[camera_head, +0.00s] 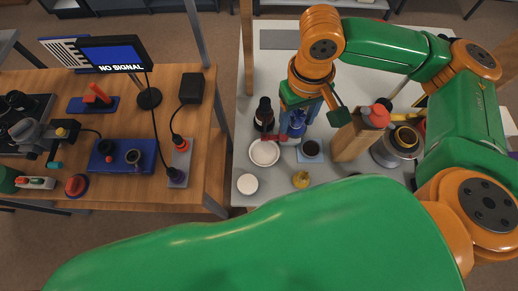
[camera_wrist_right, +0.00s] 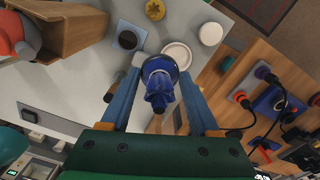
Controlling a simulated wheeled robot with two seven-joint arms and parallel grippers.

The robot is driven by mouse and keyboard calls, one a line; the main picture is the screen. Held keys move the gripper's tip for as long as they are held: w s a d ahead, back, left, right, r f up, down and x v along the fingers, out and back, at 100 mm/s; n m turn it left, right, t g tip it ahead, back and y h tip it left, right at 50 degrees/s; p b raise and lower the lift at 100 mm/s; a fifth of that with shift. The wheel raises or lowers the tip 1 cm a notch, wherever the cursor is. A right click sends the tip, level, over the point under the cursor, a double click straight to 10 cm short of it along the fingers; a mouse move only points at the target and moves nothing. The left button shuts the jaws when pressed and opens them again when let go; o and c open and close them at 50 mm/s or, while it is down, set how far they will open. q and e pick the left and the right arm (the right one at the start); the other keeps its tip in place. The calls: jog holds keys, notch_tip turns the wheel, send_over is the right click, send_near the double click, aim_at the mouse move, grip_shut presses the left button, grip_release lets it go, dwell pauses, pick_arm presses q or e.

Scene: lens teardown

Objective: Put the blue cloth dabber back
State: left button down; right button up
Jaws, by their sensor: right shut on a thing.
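The blue cloth dabber (camera_head: 297,125) is held in my right gripper (camera_head: 296,108) over the white table, behind the blue square mat. In the right wrist view the dabber (camera_wrist_right: 158,88) sits between the two blue fingers of the right gripper (camera_wrist_right: 159,72), its round end pointing away from the palm. I cannot tell whether it touches anything below. My left gripper is not in view; a large green link of my arm fills the bottom of the head view.
A dark bottle (camera_head: 264,116) and a white dish (camera_head: 264,153) stand left of the dabber. The blue mat (camera_head: 301,157) bears a dark round piece. A wooden holder (camera_head: 350,143) stands to the right. A white disc (camera_head: 247,184) and yellow piece (camera_head: 301,180) lie nearer the front.

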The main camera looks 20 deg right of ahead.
jog(key=s+f+n+p, duration=0.3)
jog(key=s+f+p, duration=0.2)
jog(key=s+f, duration=0.35)
jog(key=b, duration=0.7)
send_over(265, 153)
jog(key=f, duration=0.6)
jog(key=s+f, duration=0.1)
jog(key=f, duration=0.3)
jog(key=shift+w+f+b, duration=0.1)
jog(key=shift+w+b, duration=0.25)
jog(key=shift+b, duration=0.3)
notch_tip(265, 153, down, 4)
jog(key=b, duration=0.5)
jog(key=shift+w+r, duration=0.15)
jog(key=shift+r, duration=0.45)
